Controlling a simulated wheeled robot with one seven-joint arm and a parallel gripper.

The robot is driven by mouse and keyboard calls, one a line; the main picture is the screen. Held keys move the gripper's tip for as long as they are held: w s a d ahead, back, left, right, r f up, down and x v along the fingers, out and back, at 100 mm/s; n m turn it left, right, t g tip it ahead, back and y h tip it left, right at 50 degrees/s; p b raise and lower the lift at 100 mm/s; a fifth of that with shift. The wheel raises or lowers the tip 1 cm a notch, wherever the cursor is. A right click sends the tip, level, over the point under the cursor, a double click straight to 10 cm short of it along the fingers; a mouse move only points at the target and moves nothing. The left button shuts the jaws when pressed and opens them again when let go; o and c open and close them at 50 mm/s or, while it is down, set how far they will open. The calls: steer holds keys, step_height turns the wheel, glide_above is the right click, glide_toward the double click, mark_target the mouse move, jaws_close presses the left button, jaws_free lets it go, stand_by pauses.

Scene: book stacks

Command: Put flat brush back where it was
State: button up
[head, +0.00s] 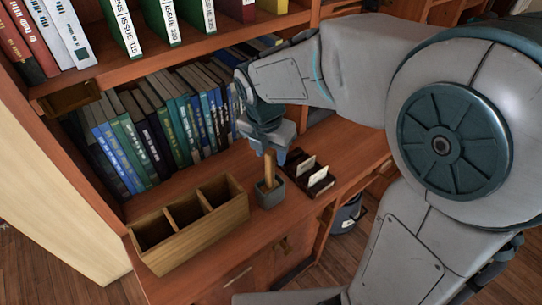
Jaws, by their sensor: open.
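The flat brush (269,167) seems to be the thin tan handle standing upright in a small grey cup (271,194) on the wooden desk. Its bristles cannot be made out. My gripper (271,154) is just above and around the top of the handle, pointing down. Its jaws are open. I cannot tell whether a finger touches the handle.
A wooden box with three compartments (205,235) stands left of the cup. A dark card holder (317,183) with white cards stands close on its right. A row of books (160,130) fills the shelf behind. Bare desk (165,195) shows between the box and books.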

step_height(320, 180, up, 9)
steer(key=s, duration=0.1)
steer(key=s+d+f+m, duration=0.3)
steer(key=s+d+m, duration=0.2)
steer(key=m, duration=0.9)
steer(key=s+d+f+m+t+y, duration=0.1)
steer(key=s+d+f+m, duration=0.2)
steer(key=m, duration=1.2)
steer(key=shift+s+d+f+m, duration=0.3)
steer(key=shift+s+d, duration=1.3)
steer(key=shift+d, duration=0.35)
